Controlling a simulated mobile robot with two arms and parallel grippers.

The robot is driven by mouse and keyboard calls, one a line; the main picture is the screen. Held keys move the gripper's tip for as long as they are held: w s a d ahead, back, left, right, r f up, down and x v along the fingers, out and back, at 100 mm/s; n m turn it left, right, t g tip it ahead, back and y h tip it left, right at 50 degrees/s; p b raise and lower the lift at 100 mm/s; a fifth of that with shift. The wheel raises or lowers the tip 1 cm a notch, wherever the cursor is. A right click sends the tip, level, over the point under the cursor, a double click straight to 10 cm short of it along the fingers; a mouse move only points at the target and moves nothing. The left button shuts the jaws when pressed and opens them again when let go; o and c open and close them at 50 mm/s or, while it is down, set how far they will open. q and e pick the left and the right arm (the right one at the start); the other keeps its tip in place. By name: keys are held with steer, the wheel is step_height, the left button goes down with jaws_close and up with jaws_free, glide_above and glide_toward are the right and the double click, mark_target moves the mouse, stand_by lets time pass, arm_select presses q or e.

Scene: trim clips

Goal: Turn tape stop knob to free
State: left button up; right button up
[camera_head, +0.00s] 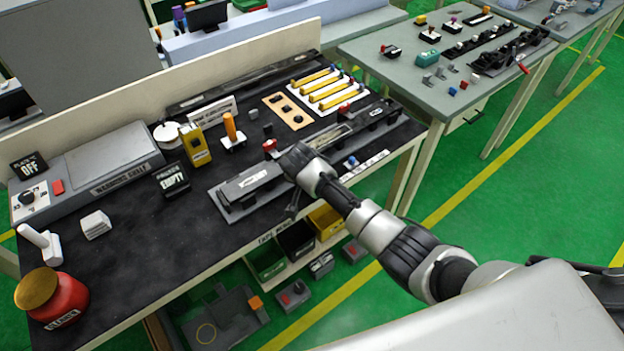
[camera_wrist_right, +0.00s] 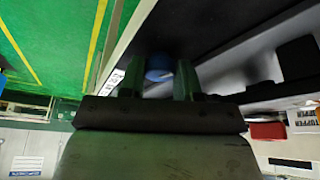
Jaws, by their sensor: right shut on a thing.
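In the right wrist view, a round blue knob (camera_wrist_right: 158,67) sits between the two fingers of my right gripper (camera_wrist_right: 158,82), which is shut on it. It is blurred, so I cannot read which way it points. In the head view my right arm comes in from the lower right, and its wrist covers the knob and most of the fingers at the front of the grey fixture (camera_head: 247,186). Another blue-topped knob (camera_head: 352,161) stands right of the arm, beside a white label strip (camera_head: 365,166). My left gripper is not in view.
A red knob (camera_head: 270,145), an orange-handled tool (camera_head: 231,131) and a yellow device (camera_head: 195,146) stand behind the fixture. Yellow bars (camera_head: 325,88) lie at the back right. Open bins (camera_head: 297,240) hang below the front edge.

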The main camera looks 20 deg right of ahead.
steer(key=m, duration=0.2)
steer(key=shift+m+g+h, duration=0.3)
steer(key=shift+m+g, duration=0.1)
steer(key=m, duration=0.1)
steer(key=m+g+b, duration=0.1)
steer(key=m, duration=0.1)
steer(key=shift+w+a+f+m+h, duration=0.1)
steer(key=shift+w+m+h, duration=0.05)
steer(key=shift+m+h, duration=0.2)
steer(key=m+g+b, duration=0.2)
steer(key=m+b, duration=0.1)
steer(key=m, duration=0.1)
steer(key=shift+w, duration=0.1)
steer(key=shift+m+g+b, duration=0.6)
steer(key=shift+m+b, duration=0.5)
steer(key=shift+m, duration=0.75)
steer(key=o, duration=0.9)
steer(key=shift+o, duration=0.2)
